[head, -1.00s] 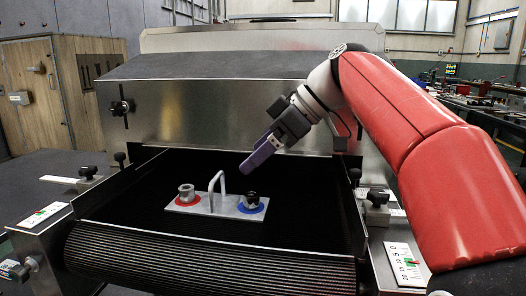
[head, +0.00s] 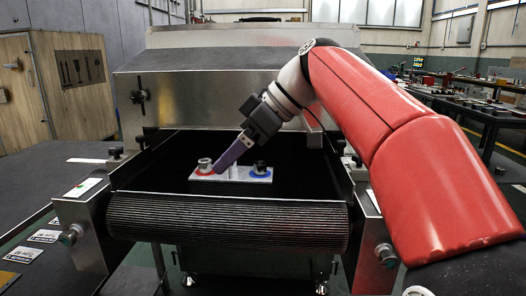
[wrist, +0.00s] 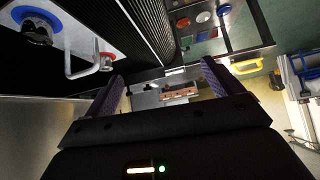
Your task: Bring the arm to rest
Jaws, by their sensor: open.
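My gripper (head: 224,163) hangs from the red arm over the dryer's belt, fingers pointing down and left. In the head view it covers part of a pale plate (head: 240,178) lying on the belt. The plate carries a silver cylinder (head: 205,164) on a red ring, a dark knob (head: 261,166) on a blue ring and an upright handle, mostly hidden by the gripper. In the wrist view the two purple fingers (wrist: 162,82) stand apart with nothing between them; the plate (wrist: 85,22) and its handle (wrist: 84,70) show to the upper left, clear of the fingers.
The steel dryer hood (head: 220,95) stands behind the belt (head: 228,222). Side walls with black knobs flank the belt. A wooden cabinet (head: 75,85) is at the left, a workbench (head: 480,108) at the right. A yellow handle (wrist: 246,66) shows in the wrist view.

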